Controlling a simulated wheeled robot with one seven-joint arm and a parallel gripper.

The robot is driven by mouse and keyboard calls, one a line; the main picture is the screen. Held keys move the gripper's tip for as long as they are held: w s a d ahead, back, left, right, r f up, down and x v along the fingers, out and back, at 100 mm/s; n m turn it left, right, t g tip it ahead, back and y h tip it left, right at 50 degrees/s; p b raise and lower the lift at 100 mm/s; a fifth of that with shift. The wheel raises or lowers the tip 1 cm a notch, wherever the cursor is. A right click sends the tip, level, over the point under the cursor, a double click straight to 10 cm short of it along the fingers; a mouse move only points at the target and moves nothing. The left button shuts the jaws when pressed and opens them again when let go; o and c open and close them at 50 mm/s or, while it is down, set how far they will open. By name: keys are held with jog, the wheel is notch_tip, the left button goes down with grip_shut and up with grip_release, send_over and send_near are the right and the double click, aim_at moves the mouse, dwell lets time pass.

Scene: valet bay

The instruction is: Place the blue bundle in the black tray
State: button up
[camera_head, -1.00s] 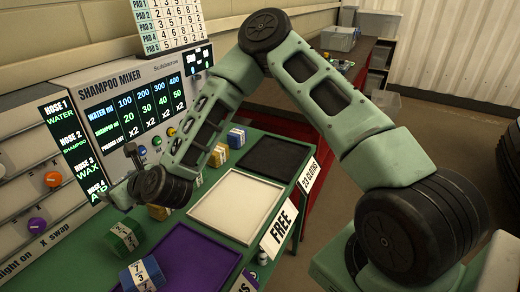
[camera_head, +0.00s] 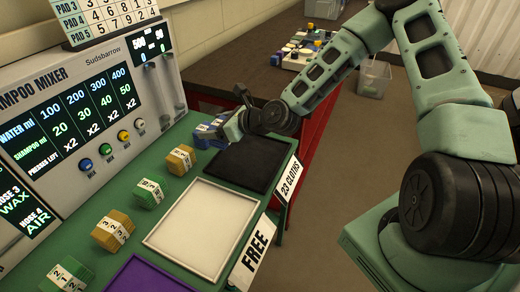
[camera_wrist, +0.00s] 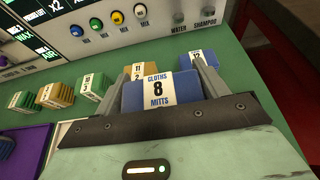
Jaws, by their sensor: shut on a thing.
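My gripper (camera_head: 230,126) is shut on a blue bundle (camera_wrist: 150,95), whose white label reads "CLOTHS 8 MITTS" in the wrist view. A finger stands on each side of it. In the head view, blue with white labels (camera_head: 205,134) shows at the gripper's tip, at the table's far end; I cannot tell there how much is the held bundle. The black tray (camera_head: 248,165) lies flat and looks empty, just nearer than the gripper. The gripper hides that tray in the wrist view. I cannot tell whether the held bundle touches the table.
A bundle labelled 12 (camera_wrist: 197,58) stands behind the held one. Yellow (camera_head: 181,159), orange (camera_head: 112,230) and green (camera_head: 150,193) bundles stand along the panel side. An empty white tray (camera_head: 203,225) and a purple tray (camera_head: 150,277) lie nearer. The shampoo mixer (camera_head: 85,110) borders the left.

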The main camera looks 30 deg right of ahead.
jog(key=f, duration=0.6)
jog(key=shift+d, duration=0.3)
jog(key=shift+f+p, duration=0.4)
jog(key=shift+f, duration=1.6)
jog(key=shift+f, duration=0.1)
jog(key=shift+f, duration=0.15)
jog(key=o, duration=1)
